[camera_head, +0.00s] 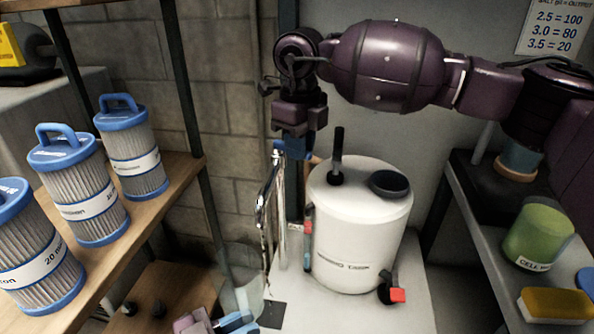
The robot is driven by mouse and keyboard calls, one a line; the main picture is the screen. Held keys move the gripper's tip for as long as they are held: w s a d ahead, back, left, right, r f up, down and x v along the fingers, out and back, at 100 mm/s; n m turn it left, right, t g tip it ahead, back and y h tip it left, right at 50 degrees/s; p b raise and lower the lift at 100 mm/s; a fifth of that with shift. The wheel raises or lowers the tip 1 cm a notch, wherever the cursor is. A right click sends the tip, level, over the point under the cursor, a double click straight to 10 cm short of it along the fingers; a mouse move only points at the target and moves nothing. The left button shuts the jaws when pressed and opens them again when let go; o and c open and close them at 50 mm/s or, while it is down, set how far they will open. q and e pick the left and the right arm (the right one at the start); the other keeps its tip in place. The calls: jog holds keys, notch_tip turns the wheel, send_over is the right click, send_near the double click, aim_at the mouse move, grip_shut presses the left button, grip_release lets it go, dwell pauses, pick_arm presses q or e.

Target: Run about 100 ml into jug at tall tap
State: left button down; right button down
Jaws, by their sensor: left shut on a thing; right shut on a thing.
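The tall tap (266,205) is a slim metal spout left of centre, with its outlet pointing down. A clear, see-through jug (240,283) is below and slightly left of the outlet. Its water level is too faint to read. My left gripper (225,322), at the bottom edge and partly cut off, is shut at the jug's blue handle. My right gripper (293,142) reaches in from the upper right and is shut on the tap's blue lever (291,151), at the top of the tap. A thin streak shows below the outlet; I cannot tell whether it is running water.
A white tank (360,225) with a black cap and red-handled valve stands close right of the tap. Blue-capped filter cartridges (78,190) stand on the left wooden shelf. The right shelf holds a green cup (538,235) and a yellow sponge (556,305). A wall chart (556,27) hangs upper right.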

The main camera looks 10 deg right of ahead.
jog(key=shift+d, duration=0.1)
dwell(0.5)
jog(key=c, duration=1.1)
grip_release()
jog(key=shift+r, duration=0.1)
notch_tip(320, 180, up, 12)
jog(key=shift+f, duration=0.1)
